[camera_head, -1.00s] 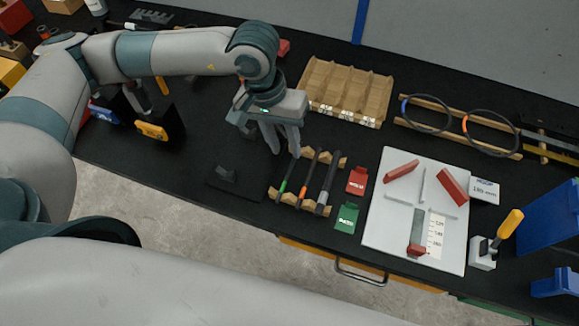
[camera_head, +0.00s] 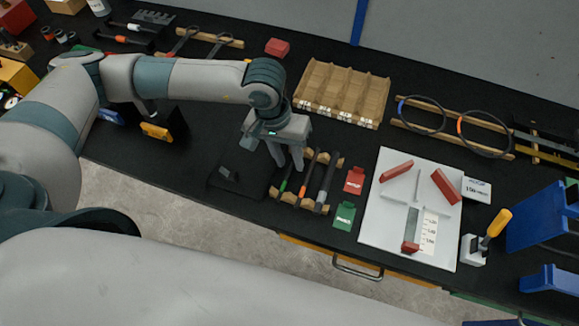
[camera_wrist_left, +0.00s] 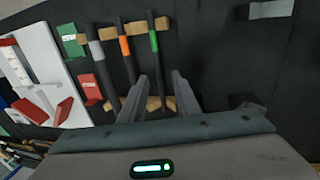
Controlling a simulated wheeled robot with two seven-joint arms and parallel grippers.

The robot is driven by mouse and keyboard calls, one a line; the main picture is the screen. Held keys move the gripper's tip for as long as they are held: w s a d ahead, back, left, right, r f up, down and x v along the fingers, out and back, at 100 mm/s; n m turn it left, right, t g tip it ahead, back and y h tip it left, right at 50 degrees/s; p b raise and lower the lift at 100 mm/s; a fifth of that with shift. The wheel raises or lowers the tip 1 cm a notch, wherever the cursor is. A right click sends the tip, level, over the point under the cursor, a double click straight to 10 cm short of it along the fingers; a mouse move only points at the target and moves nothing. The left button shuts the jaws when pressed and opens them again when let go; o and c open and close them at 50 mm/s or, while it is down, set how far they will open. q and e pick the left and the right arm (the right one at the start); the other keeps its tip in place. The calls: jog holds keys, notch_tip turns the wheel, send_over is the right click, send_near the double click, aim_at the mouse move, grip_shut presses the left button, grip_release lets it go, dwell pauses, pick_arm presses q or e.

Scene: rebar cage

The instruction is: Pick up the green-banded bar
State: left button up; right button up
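The green-banded bar (camera_head: 284,186) is a thin dark bar lying on notched wooden supports (camera_head: 333,157), leftmost of three bars in the head view. Its green band also shows in the left wrist view (camera_wrist_left: 154,41). The orange-banded bar (camera_head: 302,190) and a thicker grey-banded bar (camera_head: 319,206) lie beside it. My left gripper (camera_head: 287,166) is open and points down just over the far end of the green-banded bar. In the wrist view its fingers (camera_wrist_left: 160,80) stand apart with that bar running between them; whether they touch it cannot be told. My right gripper is not in view.
A red card (camera_head: 354,181) and a green card (camera_head: 344,216) lie right of the bars, before a white board (camera_head: 378,233). A wooden tray (camera_head: 343,91) stands behind. The black table's front edge is close.

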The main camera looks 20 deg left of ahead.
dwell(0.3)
pick_arm(q)
grip_shut()
jog(key=shift+r, duration=0.1)
